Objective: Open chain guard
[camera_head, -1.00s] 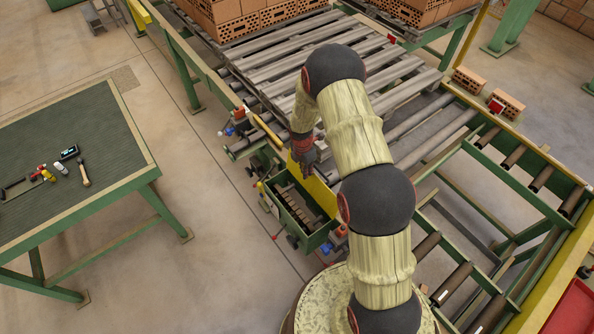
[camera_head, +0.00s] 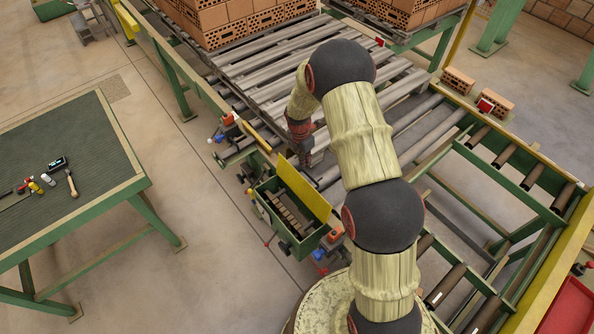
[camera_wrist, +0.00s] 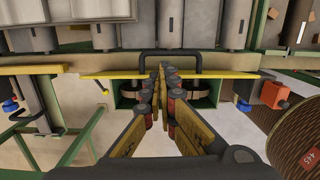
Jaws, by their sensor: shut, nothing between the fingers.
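The chain guard is a yellow panel (camera_head: 305,190) with a black handle (camera_wrist: 146,62). It stands raised along the far side of an open green box (camera_head: 270,222), and brown chain parts show inside the box. In the wrist view the panel (camera_wrist: 105,75) appears nearly edge-on. My gripper (camera_head: 300,142) is just beyond the panel's upper left end in the head view. In the wrist view my gripper (camera_wrist: 163,75) is shut and empty, its tips overlapping the handle's outline. I cannot tell whether they touch it.
A roller conveyor (camera_head: 440,125) and slatted pallet (camera_head: 265,75) lie beyond the box. Orange-and-blue fittings (camera_head: 230,125) sit near the box. A green workbench (camera_head: 70,180) with tools stands left, with clear floor between.

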